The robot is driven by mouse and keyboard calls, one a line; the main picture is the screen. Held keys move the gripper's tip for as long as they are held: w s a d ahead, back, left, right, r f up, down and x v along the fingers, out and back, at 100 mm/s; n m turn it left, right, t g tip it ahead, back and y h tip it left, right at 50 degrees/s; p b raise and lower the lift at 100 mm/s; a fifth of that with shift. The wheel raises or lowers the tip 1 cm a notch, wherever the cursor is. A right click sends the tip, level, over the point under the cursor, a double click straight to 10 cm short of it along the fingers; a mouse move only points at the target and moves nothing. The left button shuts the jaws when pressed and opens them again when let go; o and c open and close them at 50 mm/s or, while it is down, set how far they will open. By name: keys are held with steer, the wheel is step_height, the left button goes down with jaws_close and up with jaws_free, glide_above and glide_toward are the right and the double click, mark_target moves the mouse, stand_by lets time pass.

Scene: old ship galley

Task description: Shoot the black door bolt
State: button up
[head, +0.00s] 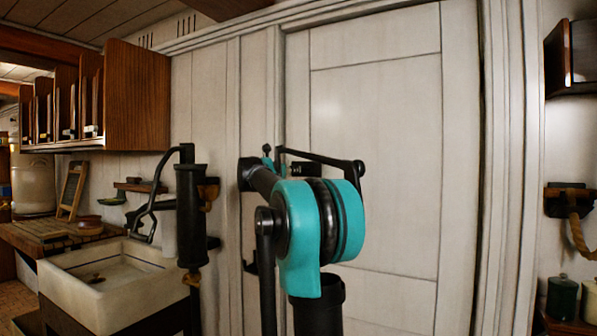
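The pale panelled door (385,120) fills the middle of the head view. A small black fitting, which looks like the door bolt (306,169), shows on the door's left side, just under a thin black bar of my arm. My arm hides part of it, so I cannot tell how far its bar is slid. My gripper (267,160) is mostly hidden behind my arm's links, near the door's left edge and left of the fitting. I cannot see its fingertips or whether it touches anything.
A black hand pump (191,215) stands beside a white sink (110,285) at the left. A wooden wall cabinet (150,95) hangs above. A small dark hook-like piece (250,267) is low on the door frame.

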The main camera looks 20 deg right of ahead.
steer(key=shift+w+a, duration=0.7)
steer(key=shift+w, duration=0.25)
steer(key=o, duration=1.3)
steer(key=shift+a, duration=0.1)
steer(key=shift+o, duration=0.2)
steer(key=v, duration=1.1)
steer(key=shift+s+f, duration=0.1)
